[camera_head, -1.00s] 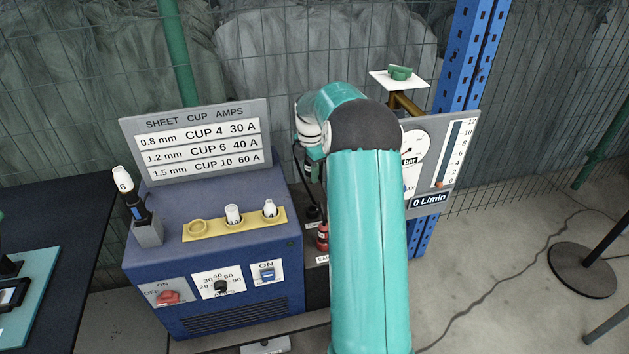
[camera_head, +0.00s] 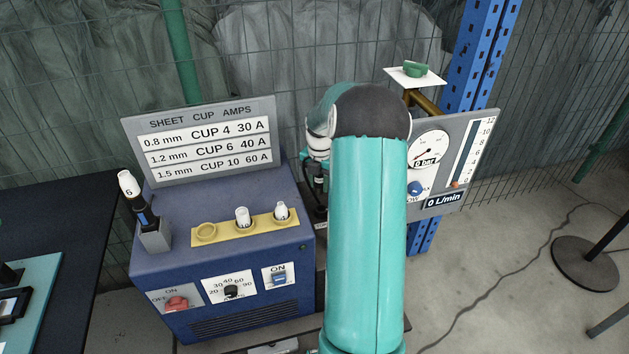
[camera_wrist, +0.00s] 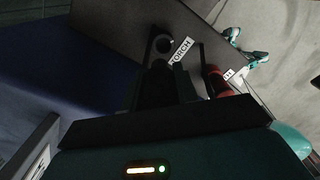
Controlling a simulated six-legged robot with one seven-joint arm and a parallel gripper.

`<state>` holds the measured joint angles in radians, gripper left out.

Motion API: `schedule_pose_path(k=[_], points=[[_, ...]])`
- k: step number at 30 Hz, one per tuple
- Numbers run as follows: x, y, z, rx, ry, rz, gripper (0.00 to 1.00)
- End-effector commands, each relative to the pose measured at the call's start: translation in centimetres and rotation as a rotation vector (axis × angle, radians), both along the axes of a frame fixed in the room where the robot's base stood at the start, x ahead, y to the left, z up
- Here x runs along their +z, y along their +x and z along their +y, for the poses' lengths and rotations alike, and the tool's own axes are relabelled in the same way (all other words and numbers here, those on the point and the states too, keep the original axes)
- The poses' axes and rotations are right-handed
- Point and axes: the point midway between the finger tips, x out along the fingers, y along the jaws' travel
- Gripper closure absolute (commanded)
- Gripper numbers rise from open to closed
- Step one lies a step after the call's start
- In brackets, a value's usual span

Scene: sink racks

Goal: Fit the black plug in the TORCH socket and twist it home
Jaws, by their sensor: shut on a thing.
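My gripper (camera_wrist: 160,88) shows in the wrist view with its dark fingers reaching up the picture. It is shut on the black plug (camera_wrist: 158,76), which is hard to tell from the fingers in the shade. The TORCH label (camera_wrist: 181,52) is just beyond the fingertips, on a dark panel. A round dark socket with a grey rim (camera_wrist: 163,44) lies left of the label, straight ahead of the plug. I cannot tell whether the plug touches it. In the head view my arm hides the socket and most of the gripper.
A red connector (camera_wrist: 216,82) sits close right of the gripper. The blue power source (camera_head: 215,285) stands left of my arm with a cup holder (camera_head: 260,229) on top. The gauge panel (camera_head: 482,140) is right, reading 0 bar and 0 L/min. A wire fence runs behind.

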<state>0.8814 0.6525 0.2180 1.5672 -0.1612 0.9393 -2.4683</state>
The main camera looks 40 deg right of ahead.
Motion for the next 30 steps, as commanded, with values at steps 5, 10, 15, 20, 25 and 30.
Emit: schedule_pose_path(k=[5,10,15,20,25,30], points=[[0.0,-0.5,-0.4,-0.007,-0.001,0.001,0.96],[-0.6,-0.7,-0.5,-0.009,-0.001,0.002,0.96],[-2.0,-0.7,-0.4,-0.008,0.000,0.002,0.96],[-3.5,-0.6,-0.4,-0.007,0.000,0.002,0.96],[-4.8,-0.5,-0.3,-0.007,0.000,0.003,0.96],[-5.6,-0.3,-0.3,-0.007,-0.001,0.001,0.96]])
